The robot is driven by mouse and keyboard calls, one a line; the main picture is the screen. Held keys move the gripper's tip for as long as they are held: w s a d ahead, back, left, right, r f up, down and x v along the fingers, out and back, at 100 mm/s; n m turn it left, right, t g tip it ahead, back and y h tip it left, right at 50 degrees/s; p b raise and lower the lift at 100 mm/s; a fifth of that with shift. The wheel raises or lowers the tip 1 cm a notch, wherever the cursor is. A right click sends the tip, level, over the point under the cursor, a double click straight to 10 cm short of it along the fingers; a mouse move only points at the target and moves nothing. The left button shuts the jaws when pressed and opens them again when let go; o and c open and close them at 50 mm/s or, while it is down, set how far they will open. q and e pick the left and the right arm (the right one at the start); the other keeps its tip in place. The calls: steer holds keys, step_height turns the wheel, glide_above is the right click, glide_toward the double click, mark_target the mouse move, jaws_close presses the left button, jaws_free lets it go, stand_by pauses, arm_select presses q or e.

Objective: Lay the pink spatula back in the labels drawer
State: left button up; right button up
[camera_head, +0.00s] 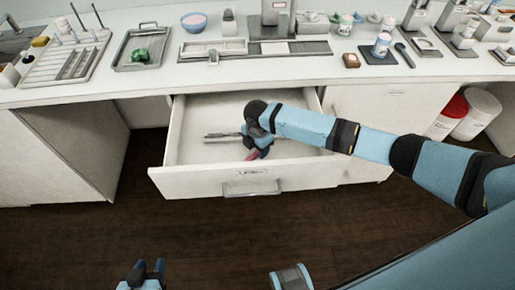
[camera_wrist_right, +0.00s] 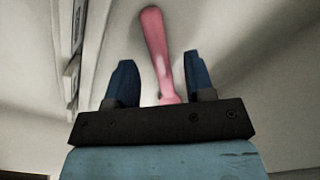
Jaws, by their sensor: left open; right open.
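The drawer (camera_head: 207,184) is pulled open below the counter, with a handle and a small label on its front. The pink spatula (camera_wrist_right: 156,45) lies inside it, between the two spread fingers of my right gripper (camera_wrist_right: 164,82) in the right wrist view, touching neither visibly. In the head view only a bit of the spatula (camera_head: 253,154) shows beneath my right gripper (camera_head: 262,147), which reaches down into the drawer, open. My left gripper (camera_head: 143,272) is open and empty, low in front of the cabinet over the floor.
A grey metal item (camera_head: 221,136) lies in the drawer left of my right gripper. The counter (camera_head: 150,83) above holds a rack (camera_head: 66,80), a tray (camera_head: 121,64) and a bowl (camera_head: 194,22). Red and white tubs (camera_head: 476,115) stand at the right. The floor in front is clear.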

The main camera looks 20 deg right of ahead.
step_height(320, 180, up, 13)
steer(key=shift+p, duration=0.45)
